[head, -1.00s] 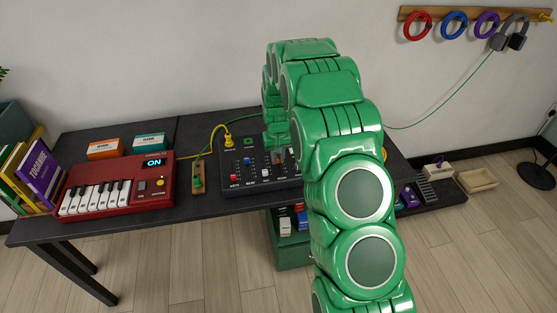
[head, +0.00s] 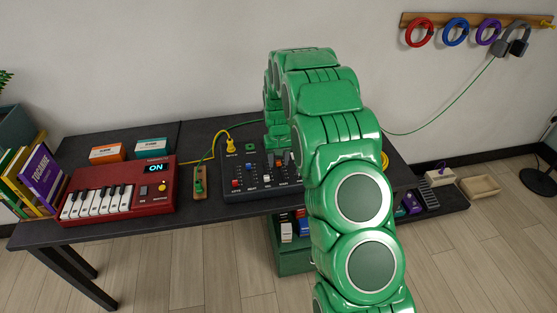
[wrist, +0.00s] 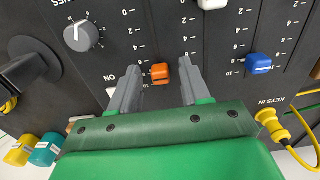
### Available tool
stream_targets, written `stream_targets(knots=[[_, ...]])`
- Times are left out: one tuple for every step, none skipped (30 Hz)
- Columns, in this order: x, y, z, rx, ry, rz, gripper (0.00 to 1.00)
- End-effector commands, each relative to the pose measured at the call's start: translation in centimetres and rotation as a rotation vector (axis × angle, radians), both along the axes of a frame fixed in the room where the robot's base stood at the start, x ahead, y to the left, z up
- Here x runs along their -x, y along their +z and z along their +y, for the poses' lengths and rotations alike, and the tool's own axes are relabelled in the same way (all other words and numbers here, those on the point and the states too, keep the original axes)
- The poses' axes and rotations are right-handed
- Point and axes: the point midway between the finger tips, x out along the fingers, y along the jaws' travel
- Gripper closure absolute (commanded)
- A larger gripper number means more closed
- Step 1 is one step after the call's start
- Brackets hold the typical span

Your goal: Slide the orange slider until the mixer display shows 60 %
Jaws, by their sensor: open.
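The black mixer (head: 240,190) stands on the dark table in the head view, partly covered by my arm. In the wrist view its panel (wrist: 115,55) fills the picture. I cannot make out the mixer's display in either view.
A red keyboard (head: 118,190) with a lit "ON" display stands left of the mixer. A grey knob (wrist: 80,36) is left of the slider.

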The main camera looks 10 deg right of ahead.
Motion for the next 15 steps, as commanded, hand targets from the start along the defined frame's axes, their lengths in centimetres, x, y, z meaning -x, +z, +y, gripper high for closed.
stream_targets(knots=[[0.0, 0.2, 0.0, 0.0, 0.0, -0.001, 0.53], [0.0, 0.3, 0.0, 0.0, 0.0, -0.001, 0.53], [-0.1, 0.5, 0.0, 0.0, 0.0, -0.002, 0.53], [-0.1, 0.8, 0.0, 0.0, 0.0, -0.002, 0.53], [-0.1, 1.0, 0.0, 0.0, 0.0, -0.002, 0.53], [-0.1, 1.4, 0.0, 0.0, 0.0, -0.003, 0.53], [-0.1, 1.8, 0.0, 0.0, 0.0, -0.003, 0.53], [-0.1, 2.1, 0.0, 0.0, 0.0, -0.003, 0.53], [-0.1, 2.7, 0.0, 0.0, 0.0, -0.003, 0.53], [-0.1, 3.1, 0.0, 0.0, 0.0, -0.002, 0.53], [-0.1, 3.6, 0.0, 0.0, 0.0, -0.001, 0.53], [0.0, 4.2, 0.0, 0.0, 0.0, -0.001, 0.53], [0.0, 4.7, 0.0, 0.0, 0.0, -0.001, 0.53], [-0.1, 5.2, 0.0, 0.0, 0.0, -0.002, 0.53], [-0.1, 5.8, 0.0, 0.0, 0.0, -0.004, 0.53]])
